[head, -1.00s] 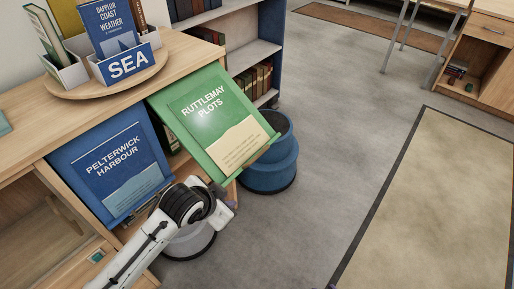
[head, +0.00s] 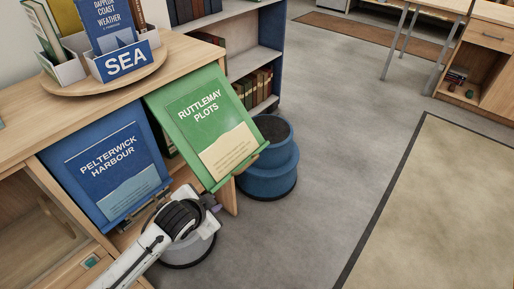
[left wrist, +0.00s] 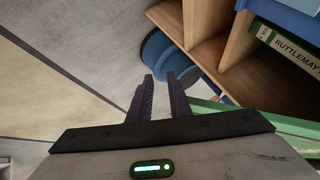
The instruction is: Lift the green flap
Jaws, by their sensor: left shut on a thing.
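The green flap (head: 216,150), labelled RUTTLEMAY PLOTS, is tilted out from the cabinet front, its lower edge swung forward. Its green edge also shows at the right of the left wrist view (left wrist: 275,121). My left gripper (head: 214,207) is at the flap's lower edge, shut on the flap. In the left wrist view, its dark purple fingers (left wrist: 162,85) stand a little apart; the held part is hard to make out. Behind the flap, the left wrist view shows an open wooden compartment and a green item with a RUTTLEMAY label (left wrist: 290,48). My right gripper is not in view.
A blue flap labelled PELTERWICK HARBOUR (head: 108,172) hangs left of the green one. A round blue stool (head: 268,177) stands close to the right. A SEA box (head: 126,62) sits on a round board on the cabinet top. Open floor (head: 330,150) lies further right.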

